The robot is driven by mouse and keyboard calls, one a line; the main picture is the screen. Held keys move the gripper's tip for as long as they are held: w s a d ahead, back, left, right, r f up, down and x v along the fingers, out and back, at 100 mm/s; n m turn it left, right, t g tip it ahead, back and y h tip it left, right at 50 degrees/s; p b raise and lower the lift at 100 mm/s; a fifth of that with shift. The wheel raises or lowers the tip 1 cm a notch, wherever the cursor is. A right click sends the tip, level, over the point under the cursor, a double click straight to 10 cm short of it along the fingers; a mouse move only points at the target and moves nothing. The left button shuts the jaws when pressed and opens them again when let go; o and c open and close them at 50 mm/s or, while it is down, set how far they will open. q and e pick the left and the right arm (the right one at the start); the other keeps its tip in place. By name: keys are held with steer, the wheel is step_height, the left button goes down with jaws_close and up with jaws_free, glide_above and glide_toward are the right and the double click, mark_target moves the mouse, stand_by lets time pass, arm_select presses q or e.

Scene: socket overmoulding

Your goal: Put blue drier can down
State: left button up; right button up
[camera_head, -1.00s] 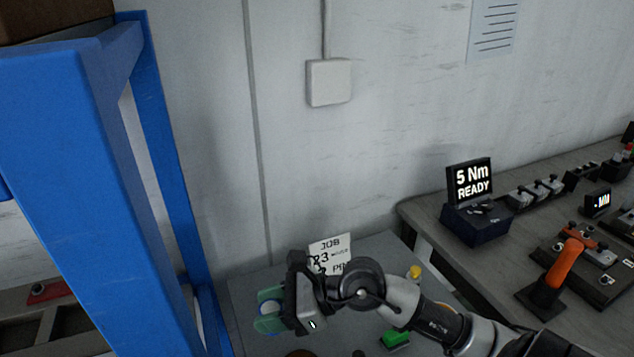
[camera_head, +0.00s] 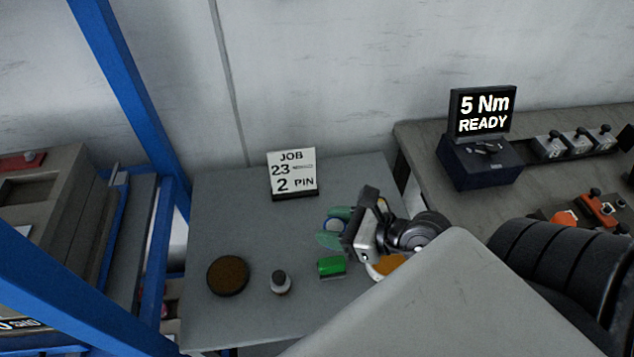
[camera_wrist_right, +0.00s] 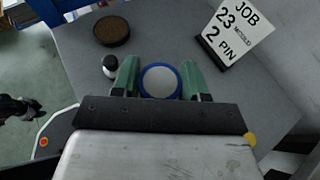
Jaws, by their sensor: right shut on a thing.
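The blue drier can (camera_wrist_right: 160,81) sits between the green fingers of my right gripper (camera_wrist_right: 160,76) in the right wrist view. It shows a pale round top with a blue rim. In the head view my right gripper (camera_head: 333,229) is over the right half of the small grey table (camera_head: 232,213), shut on the can (camera_head: 336,225), which is mostly hidden by the fingers. I cannot tell whether the can's base touches the table. My left gripper is not in view.
On the table are a brown round pad (camera_head: 228,275), a small dark bottle with a pale top (camera_head: 281,282), a green block (camera_head: 331,267) and a job card (camera_head: 292,173). A blue rack (camera_head: 128,90) stands left. A workbench with a 5 Nm display (camera_head: 482,112) is right. The table's left-back area is clear.

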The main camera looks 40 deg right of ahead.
steer(key=shift+s+d+f, duration=0.1)
steer(key=shift+d, duration=0.1)
steer(key=shift+w+d+f, duration=0.1)
steer(key=shift+w+f, duration=0.1)
steer(key=shift+w, duration=0.1)
steer(key=w+f, duration=0.2)
steer(key=w, duration=0.1)
steer(key=w+f, duration=0.2)
steer(key=w, duration=0.2)
steer(key=w+a+f, duration=0.1)
steer(key=w+f, duration=0.1)
steer(key=w, duration=0.2)
steer(key=shift+f, duration=0.3)
steer(key=shift+f+b, duration=0.45)
steer(key=shift+f, duration=1.55)
steer(key=shift+f, duration=0.15)
steer(key=o, duration=0.9)
